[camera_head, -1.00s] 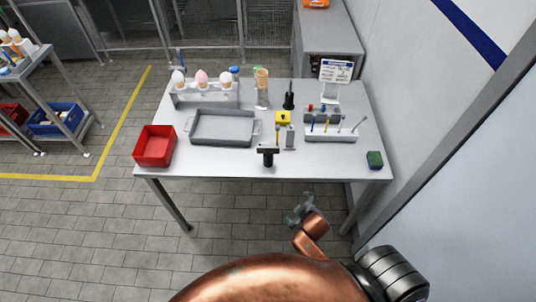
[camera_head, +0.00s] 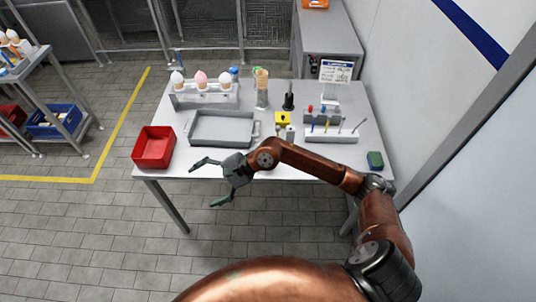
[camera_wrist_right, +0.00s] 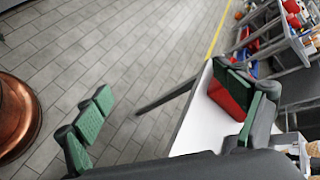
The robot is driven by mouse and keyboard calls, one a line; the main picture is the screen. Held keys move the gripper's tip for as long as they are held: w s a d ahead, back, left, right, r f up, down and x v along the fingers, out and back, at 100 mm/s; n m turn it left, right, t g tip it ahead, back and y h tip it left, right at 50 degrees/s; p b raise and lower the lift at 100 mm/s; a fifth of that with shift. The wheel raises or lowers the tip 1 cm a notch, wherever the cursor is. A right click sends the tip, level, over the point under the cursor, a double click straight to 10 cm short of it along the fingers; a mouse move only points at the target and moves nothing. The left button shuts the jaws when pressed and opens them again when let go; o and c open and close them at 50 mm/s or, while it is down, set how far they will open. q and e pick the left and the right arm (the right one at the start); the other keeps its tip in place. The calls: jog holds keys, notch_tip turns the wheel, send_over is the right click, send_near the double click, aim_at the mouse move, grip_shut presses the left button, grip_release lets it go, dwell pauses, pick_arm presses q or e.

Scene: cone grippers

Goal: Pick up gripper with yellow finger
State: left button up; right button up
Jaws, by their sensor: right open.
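My right gripper (camera_head: 208,183) is open and empty in front of the table's front edge, near the red bin. Its two green-padded fingers are spread wide in the right wrist view (camera_wrist_right: 165,85). The black tool with a thin yellow part, seen earlier near the table's front middle, is now mostly or wholly hidden behind my right arm. My left gripper is not in view.
A red bin (camera_head: 153,146) stands at the table's front left, with a grey tray (camera_head: 222,141) beside it. Cones stand in a holder (camera_head: 204,100) behind the tray. A black upright tool (camera_head: 289,98) and a green block (camera_head: 375,160) are at the right. Open floor lies before the table.

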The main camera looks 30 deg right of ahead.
jog(key=w+d+f+n+h, duration=0.1)
jog(key=d+h, duration=0.3)
jog(key=d, duration=0.5)
jog(key=w+d+n+h, duration=0.3)
jog(key=d+h, duration=0.1)
jog(key=d, duration=0.6)
jog(key=w+d+f+n+h, duration=0.1)
jog(key=w+d+n+h, duration=0.1)
jog(key=d+h, duration=0.3)
jog(key=shift+w+d+f+g, duration=0.15)
jog(key=shift+w+d, duration=0.05)
jog(key=shift+d, duration=0.95)
jog(key=shift+w+d+f+g, duration=0.15)
jog(key=shift+d, duration=0.95)
jog(key=x, duration=0.7)
jog(key=shift+s, duration=0.1)
jog(key=shift+a, duration=0.1)
jog(key=c, duration=1.4)
jog(key=shift+c, duration=0.6)
